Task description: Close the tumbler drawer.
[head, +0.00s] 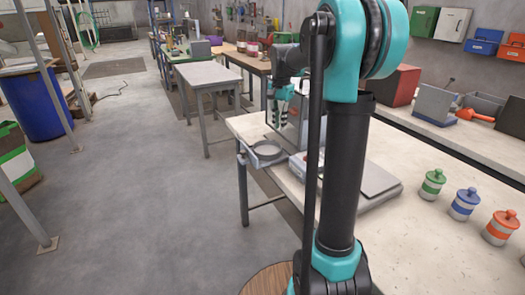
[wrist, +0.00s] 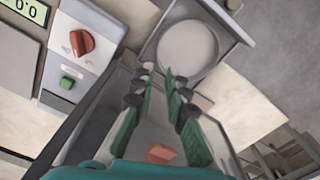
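The tumbler drawer (head: 282,157) stands open, sticking out from a grey bench machine (head: 301,118) past the table's left edge. A round, pale tumbler cup (head: 267,149) sits in it. In the wrist view the drawer's grey rim (wrist: 236,36) frames the cup (wrist: 187,50) at the top. My gripper (head: 277,124) is above the drawer, close to the machine. In the wrist view the green fingers of my gripper (wrist: 161,72) are apart with nothing held between them, and they point toward the cup. I cannot tell whether they touch anything.
The wrist view shows a panel with a red knob (wrist: 82,42), a green button (wrist: 67,83) and a display (wrist: 27,10). Green, blue and orange-lidded jars (head: 433,184) stand on the white bench (head: 405,226) at right. The floor (head: 150,200) left of the bench is clear.

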